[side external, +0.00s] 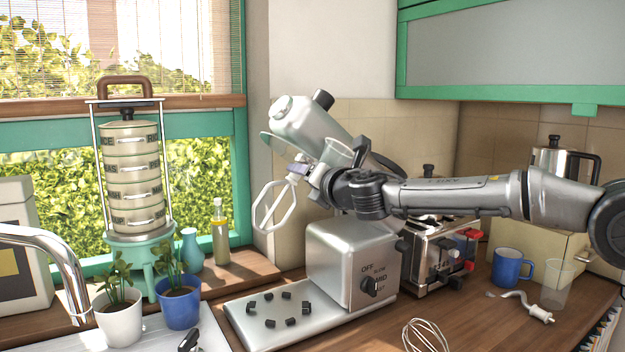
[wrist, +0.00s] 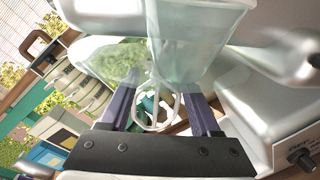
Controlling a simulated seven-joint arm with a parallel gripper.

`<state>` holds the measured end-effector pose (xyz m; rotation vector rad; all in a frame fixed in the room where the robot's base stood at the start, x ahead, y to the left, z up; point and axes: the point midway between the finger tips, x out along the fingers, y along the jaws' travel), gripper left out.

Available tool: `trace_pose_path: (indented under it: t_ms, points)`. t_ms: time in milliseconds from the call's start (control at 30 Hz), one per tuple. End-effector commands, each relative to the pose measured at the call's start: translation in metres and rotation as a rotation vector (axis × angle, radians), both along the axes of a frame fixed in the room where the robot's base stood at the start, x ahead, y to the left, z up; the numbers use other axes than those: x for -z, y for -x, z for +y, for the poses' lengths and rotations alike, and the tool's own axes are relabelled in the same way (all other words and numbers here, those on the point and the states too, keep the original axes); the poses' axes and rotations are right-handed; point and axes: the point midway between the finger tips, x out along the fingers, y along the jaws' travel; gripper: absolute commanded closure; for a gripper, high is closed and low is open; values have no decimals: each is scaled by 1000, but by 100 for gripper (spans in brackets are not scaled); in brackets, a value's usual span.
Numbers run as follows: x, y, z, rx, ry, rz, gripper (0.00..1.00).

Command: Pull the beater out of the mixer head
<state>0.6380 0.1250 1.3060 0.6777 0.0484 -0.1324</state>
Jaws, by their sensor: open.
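The mixer head (side external: 312,128) is pale grey-green and tilted up above its boxy body (side external: 345,262). The white looped beater (side external: 272,212) hangs from its underside, angled down to the left. My gripper (side external: 298,168) is at the beater's upper end, just under the head. In the wrist view the open fingers of my gripper (wrist: 160,98) stand on either side of the white beater (wrist: 153,118) as seen. Whether either finger touches it I cannot tell. A translucent cup-like piece (wrist: 205,40) hides the beater's top joint.
The mixer's base plate (side external: 262,308) lies below. A toaster (side external: 436,255), blue mug (side external: 510,267) and clear glass (side external: 556,283) stand to the right. A whisk (side external: 425,335) lies in front. Potted plants (side external: 118,315), a tap (side external: 45,240) and stacked tins (side external: 134,180) are left.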

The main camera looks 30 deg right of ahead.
Motion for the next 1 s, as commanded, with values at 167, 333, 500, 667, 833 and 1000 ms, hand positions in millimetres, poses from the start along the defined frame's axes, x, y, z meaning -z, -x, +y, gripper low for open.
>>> trace_pose_path:
  t_ms: [167, 333, 500, 667, 833, 1000]
  points:
    - [3, -20, -2, 1, -1, 1, 36]
    - [3, -36, -5, 2, -3, -2, 36]
    - [4, -46, -5, 1, -2, -1, 36]
    - [3, -49, -6, 0, -3, -2, 36]
    - [3, -49, -6, 0, -3, -2, 36]
    - [4, -49, -6, 0, -3, -2, 51]
